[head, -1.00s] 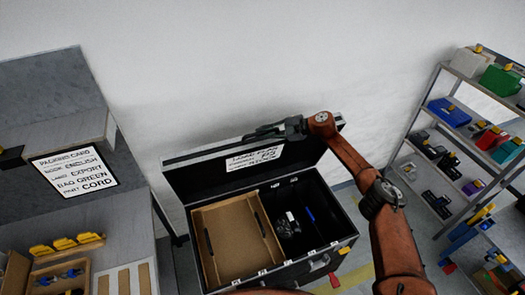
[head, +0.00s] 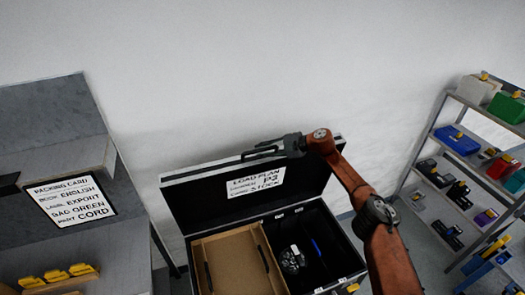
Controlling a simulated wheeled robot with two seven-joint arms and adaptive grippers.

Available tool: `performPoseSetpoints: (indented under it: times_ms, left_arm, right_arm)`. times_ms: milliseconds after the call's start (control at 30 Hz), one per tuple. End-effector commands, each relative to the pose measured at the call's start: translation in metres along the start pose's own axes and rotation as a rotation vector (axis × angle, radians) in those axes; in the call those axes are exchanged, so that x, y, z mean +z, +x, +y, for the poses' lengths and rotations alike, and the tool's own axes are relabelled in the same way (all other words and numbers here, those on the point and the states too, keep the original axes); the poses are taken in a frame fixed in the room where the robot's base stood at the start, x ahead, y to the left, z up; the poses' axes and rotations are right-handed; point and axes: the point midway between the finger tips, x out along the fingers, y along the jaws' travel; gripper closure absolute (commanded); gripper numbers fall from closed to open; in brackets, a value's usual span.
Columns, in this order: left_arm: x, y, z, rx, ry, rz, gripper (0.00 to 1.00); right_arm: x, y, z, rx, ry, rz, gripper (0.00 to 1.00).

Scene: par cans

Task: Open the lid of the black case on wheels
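The black case (head: 338,262) stands in the middle of the head view with its lid (head: 200,200) raised and leaning back towards the wall. A white load plan card (head: 256,182) is fixed inside the lid. The inside shows a brown tray (head: 238,262) on the left and dark compartments with a round black item (head: 291,259) on the right. My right gripper (head: 262,152) is at the lid's upper edge, pointing left along it; whether it touches the lid or how far its fingers are apart is unclear. My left gripper is out of view. The wheels are hidden.
A shelf rack (head: 440,140) with boxes and small devices stands at the right. At the left is a grey bench (head: 85,250) with a packing card (head: 70,200) and yellow items (head: 57,275). A plain wall is behind the case.

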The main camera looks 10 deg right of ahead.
Motion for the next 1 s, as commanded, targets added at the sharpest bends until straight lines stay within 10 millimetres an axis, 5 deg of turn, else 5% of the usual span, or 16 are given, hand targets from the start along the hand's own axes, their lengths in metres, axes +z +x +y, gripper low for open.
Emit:
performPoseSetpoints:
  times_ms: [467, 1000]
  left_arm:
    - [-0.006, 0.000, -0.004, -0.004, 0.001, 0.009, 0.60]
    - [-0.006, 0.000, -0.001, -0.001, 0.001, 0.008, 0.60]
  right_arm:
    - [-0.001, -0.003, 0.001, 0.000, -0.001, 0.002, 0.71]
    - [0.001, -0.099, 0.000, -0.001, -0.001, 0.000, 0.71]
